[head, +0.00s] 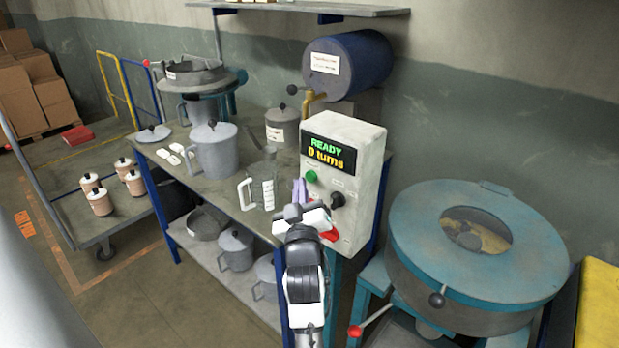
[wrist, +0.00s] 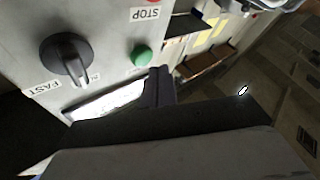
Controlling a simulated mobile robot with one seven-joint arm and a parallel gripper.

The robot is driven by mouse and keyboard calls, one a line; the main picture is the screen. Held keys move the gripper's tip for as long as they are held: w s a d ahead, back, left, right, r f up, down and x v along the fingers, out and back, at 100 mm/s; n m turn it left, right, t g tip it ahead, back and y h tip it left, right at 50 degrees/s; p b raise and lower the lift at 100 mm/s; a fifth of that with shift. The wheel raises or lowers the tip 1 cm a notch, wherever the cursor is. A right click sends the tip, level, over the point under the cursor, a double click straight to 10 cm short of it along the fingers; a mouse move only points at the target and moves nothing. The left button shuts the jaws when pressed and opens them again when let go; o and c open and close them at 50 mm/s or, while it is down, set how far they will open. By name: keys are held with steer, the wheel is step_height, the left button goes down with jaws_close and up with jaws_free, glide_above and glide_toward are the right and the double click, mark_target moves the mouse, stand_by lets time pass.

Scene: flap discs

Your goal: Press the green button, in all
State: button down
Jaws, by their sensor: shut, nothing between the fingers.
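The green button (head: 311,176) is on the front of a pale control box (head: 345,145), below a display reading "READY" and "0 turns". It also shows in the wrist view (wrist: 141,55), just beyond my fingertips. My gripper (head: 299,188) is shut and empty, just below and left of the button in the head view. In the wrist view its dark fingers (wrist: 160,85) end near the button; I cannot tell whether they touch it. A black knob (head: 337,200) sits to the right of the button, labelled "FAST" at one side in the wrist view.
A red control (head: 331,234) lower on the box is partly hidden by my arm. A teal round machine (head: 410,225) with a lid stands to the right. A bench (head: 245,212) with a grey pot (head: 214,150) and measuring jugs is at the left. A blue drum (head: 352,66) sits behind.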

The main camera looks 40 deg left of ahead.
steer(key=shift+w, duration=0.1)
steer(key=shift+w, duration=0.35)
